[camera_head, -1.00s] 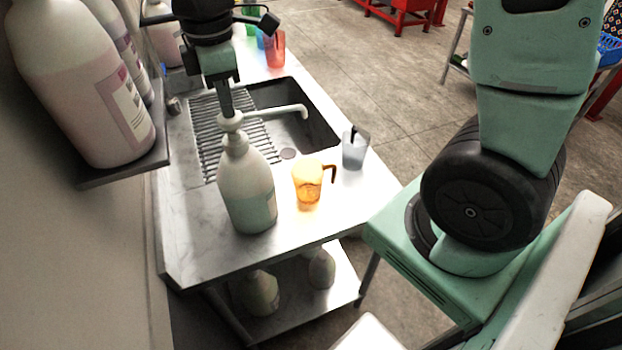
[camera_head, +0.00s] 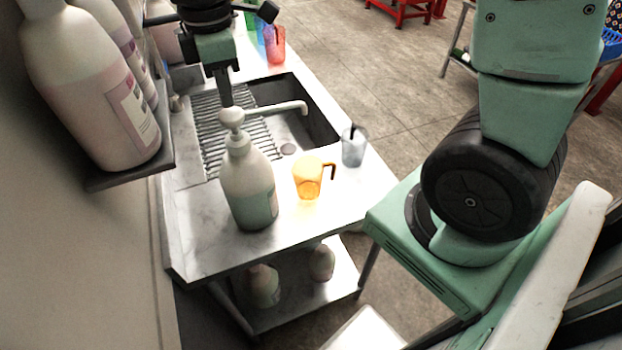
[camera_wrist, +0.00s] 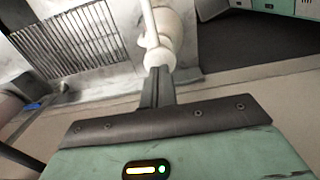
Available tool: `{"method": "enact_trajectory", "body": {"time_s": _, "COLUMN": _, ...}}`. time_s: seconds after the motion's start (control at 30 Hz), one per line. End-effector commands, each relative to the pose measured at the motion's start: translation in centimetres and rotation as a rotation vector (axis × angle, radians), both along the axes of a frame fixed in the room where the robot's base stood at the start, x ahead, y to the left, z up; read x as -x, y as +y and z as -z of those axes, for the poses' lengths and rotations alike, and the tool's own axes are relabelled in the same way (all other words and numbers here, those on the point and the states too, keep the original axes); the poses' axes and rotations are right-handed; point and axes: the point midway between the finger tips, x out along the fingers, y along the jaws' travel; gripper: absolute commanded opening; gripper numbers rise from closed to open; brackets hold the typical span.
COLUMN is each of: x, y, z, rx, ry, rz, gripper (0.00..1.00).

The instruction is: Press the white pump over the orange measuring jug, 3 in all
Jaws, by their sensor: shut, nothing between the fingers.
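The white pump bottle (camera_head: 247,188) stands upright on the steel counter, with a pale green lower part. My gripper (camera_head: 226,102) is shut and empty, pointing down at the top of the pump head. In the wrist view the shut fingers (camera_wrist: 157,88) end at the white pump head (camera_wrist: 159,57); whether they touch is unclear.
A clear grey jug (camera_head: 354,147) stands right of the orange one. Behind is a sink (camera_head: 300,125) with a ribbed drainer. Red and blue cups (camera_head: 275,45) stand at the far end. Large bottles (camera_head: 95,90) sit on a wall shelf at left; more bottles are below the counter.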

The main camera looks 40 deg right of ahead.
Motion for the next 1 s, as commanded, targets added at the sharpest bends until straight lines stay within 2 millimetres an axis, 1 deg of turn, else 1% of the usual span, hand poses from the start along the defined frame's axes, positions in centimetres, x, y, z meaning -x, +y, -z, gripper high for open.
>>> {"method": "enact_trajectory", "body": {"time_s": 0.17, "x": 0.0, "y": 0.0, "z": 0.2, "rx": 0.0, "ry": 0.0, "rz": 0.0, "gripper": 0.0}}
{"method": "enact_trajectory", "body": {"time_s": 1.0, "x": 0.0, "y": 0.0, "z": 3.1, "rx": 0.001, "ry": 0.001, "rz": 0.0, "gripper": 0.0}}
